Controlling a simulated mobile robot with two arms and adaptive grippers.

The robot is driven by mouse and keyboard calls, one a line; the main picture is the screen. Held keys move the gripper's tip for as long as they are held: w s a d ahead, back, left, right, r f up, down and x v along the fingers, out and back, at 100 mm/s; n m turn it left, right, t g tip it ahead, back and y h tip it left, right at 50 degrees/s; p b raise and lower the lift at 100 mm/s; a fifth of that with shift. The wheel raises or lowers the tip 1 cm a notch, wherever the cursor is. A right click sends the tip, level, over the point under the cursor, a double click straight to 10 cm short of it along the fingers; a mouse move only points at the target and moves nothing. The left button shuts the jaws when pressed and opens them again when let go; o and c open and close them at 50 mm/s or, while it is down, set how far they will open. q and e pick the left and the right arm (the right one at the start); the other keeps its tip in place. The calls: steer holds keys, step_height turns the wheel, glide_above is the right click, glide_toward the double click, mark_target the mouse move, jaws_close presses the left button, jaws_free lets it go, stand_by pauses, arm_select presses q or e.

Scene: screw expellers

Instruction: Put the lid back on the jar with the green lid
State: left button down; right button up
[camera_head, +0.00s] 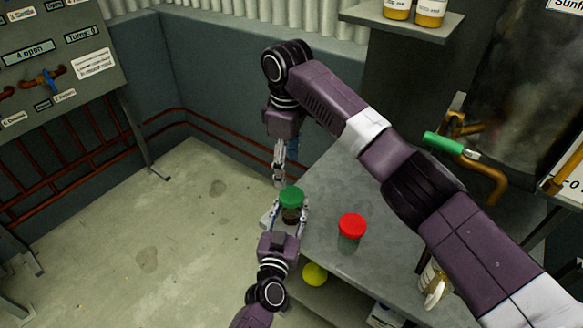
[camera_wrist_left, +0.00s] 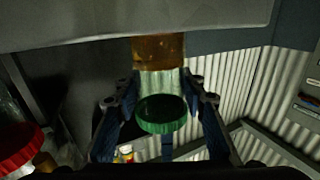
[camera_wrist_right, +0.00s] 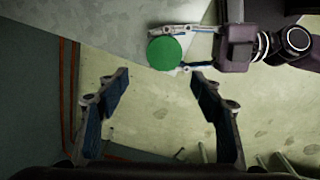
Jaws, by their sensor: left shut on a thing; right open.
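The jar with the green lid (camera_head: 291,215) is at the left edge of the grey table, upright, with dark amber contents. Its green lid (camera_head: 291,196) sits on top of the jar; how tightly cannot be seen. My left gripper (camera_head: 288,213) is shut around the jar. The left wrist view shows the jar (camera_wrist_left: 160,82) between the fingers and the green lid (camera_wrist_left: 161,113) on its end, in an inverted view. My right gripper (camera_head: 279,180) is open and empty, pointing down just beyond the lid. The right wrist view shows the lid (camera_wrist_right: 165,53) ahead of the open fingers (camera_wrist_right: 150,85).
A jar with a red lid (camera_head: 352,227) stands on the table (camera_head: 330,190) to the right. A yellow ball-like thing (camera_head: 314,273) is below the table's front edge. A green-handled valve (camera_head: 443,145) is at the machine on the right. Floor is open to the left.

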mark_target(292, 195)
steer(key=n, duration=0.3)
steer(key=d+n, duration=0.1)
steer(key=n, duration=0.1)
steer(key=shift+s+f, duration=0.25)
steer(key=shift+s, duration=0.1)
steer(key=shift+f, duration=4)
